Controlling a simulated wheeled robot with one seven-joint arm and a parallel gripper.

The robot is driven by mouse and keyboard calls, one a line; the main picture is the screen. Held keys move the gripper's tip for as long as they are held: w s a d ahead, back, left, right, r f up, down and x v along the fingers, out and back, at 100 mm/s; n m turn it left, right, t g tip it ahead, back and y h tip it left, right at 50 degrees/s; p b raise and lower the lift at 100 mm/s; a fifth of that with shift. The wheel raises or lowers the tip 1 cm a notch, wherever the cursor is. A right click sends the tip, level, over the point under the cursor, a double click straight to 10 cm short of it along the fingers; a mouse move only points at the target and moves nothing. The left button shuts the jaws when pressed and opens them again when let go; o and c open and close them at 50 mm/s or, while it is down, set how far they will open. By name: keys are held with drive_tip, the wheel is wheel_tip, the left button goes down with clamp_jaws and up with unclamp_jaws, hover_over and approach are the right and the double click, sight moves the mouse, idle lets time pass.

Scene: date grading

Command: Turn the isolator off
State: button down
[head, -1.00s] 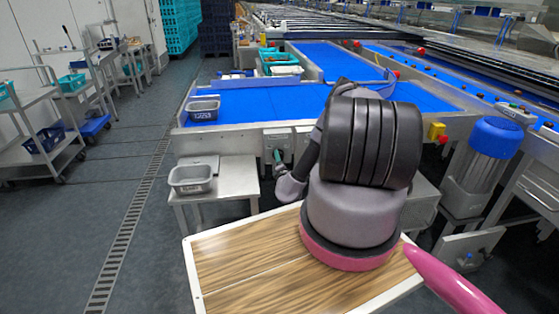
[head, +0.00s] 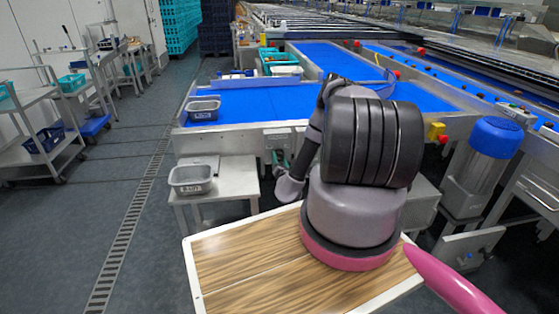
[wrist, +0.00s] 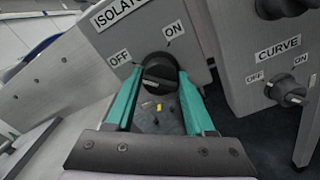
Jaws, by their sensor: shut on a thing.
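The isolator is a black rotary knob (wrist: 160,72) on a grey metal panel under an ISOLATOR label (wrist: 118,12). An OFF label (wrist: 120,57) is at its left and an ON label (wrist: 175,33) at its upper right. My gripper (wrist: 162,82) has its two teal fingers on either side of the knob, shut on it. The fingers partly cover the knob's sides, and I cannot tell which label it points to. In the head view my gripper (head: 280,158) is at the front of the conveyor frame, and the knob is hidden there.
A second knob, marked CURVE (wrist: 290,92), is on the panel to the right, with another black knob above it. In the head view, a small steel table (head: 235,178) with a grey tub (head: 191,179) stands left of my gripper. The blue conveyor (head: 260,101) lies behind.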

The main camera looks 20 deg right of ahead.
drive_tip(key=shift+f, duration=0.1)
drive_tip(key=shift+c, duration=1.3)
unclamp_jaws()
drive_tip(key=v, duration=1.1)
drive_tip(key=shift+w, duration=0.1)
